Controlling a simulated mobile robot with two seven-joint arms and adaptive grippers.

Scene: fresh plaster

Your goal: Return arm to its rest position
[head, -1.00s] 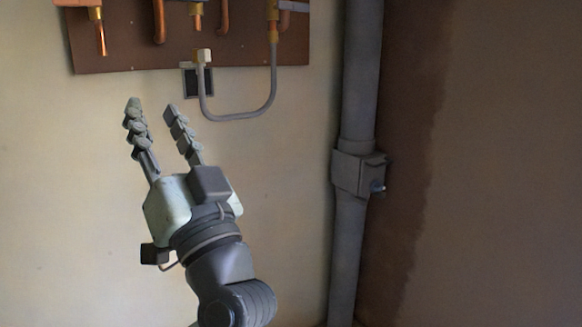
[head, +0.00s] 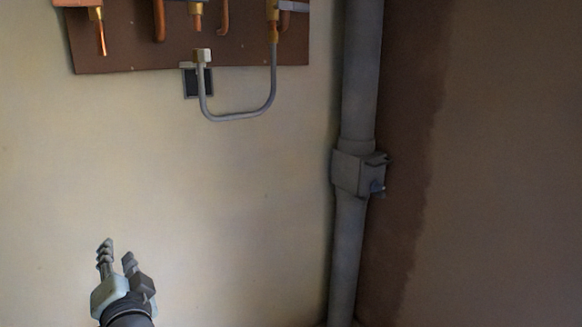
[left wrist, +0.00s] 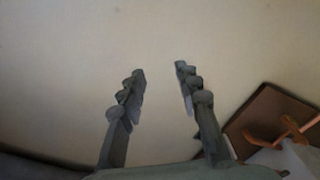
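My left gripper (head: 117,253) is low at the left of the head view, in front of the bare pale wall. It points up and is well below the pipe board. In the left wrist view its two fingers (left wrist: 159,72) stand apart with only blank wall between them, so it is open and empty. Most of my left arm is below the frame edge. My right gripper is in neither view.
A brown board (head: 130,52) with copper pipes is on the wall at upper left. A grey U-shaped hose (head: 240,115) hangs below it. A thick grey pipe (head: 350,240) with a box-like fitting (head: 353,173) runs down beside the dark brown wall. The pale wall between is clear.

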